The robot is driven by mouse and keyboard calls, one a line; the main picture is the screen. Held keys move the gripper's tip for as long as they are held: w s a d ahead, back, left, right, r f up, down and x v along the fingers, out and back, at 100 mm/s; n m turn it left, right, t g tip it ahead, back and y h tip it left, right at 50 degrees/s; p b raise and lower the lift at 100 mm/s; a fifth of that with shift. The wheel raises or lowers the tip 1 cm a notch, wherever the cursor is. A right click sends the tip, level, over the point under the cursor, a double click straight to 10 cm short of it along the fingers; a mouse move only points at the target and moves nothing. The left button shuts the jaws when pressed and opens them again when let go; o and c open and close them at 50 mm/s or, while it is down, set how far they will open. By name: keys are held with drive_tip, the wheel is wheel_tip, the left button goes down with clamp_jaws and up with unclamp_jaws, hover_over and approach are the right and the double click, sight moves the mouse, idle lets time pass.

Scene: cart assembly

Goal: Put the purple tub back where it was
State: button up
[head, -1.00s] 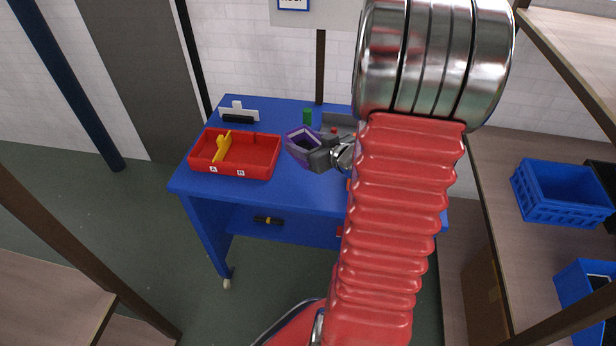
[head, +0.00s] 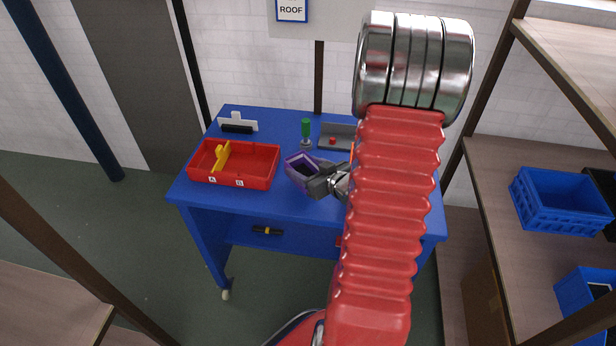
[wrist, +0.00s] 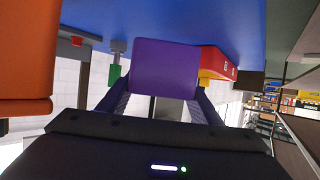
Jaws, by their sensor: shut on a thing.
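The purple tub (head: 302,171) is at the middle of the blue cart top (head: 262,197) in the head view, just right of the red tray. My gripper (head: 318,182) is shut on its near right side. In the wrist view the tub (wrist: 165,66) fills the space between the fingers of my gripper (wrist: 163,100). Whether the tub touches the cart top or hangs just above it, I cannot tell. The inside of the tub is mostly out of sight.
The red tray (head: 262,181) with a yellow piece (head: 222,156) stands left of the tub. A green-handled tool (head: 306,128) stands behind it. A white-and-black item (head: 238,123) sits back left.

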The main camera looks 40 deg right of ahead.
sight(304, 172)
drive_tip(key=shift+f, duration=2.05)
drive_tip(key=shift+f, duration=0.1)
drive_tip(key=o, duration=0.8)
drive_tip(key=shift+c, duration=0.2)
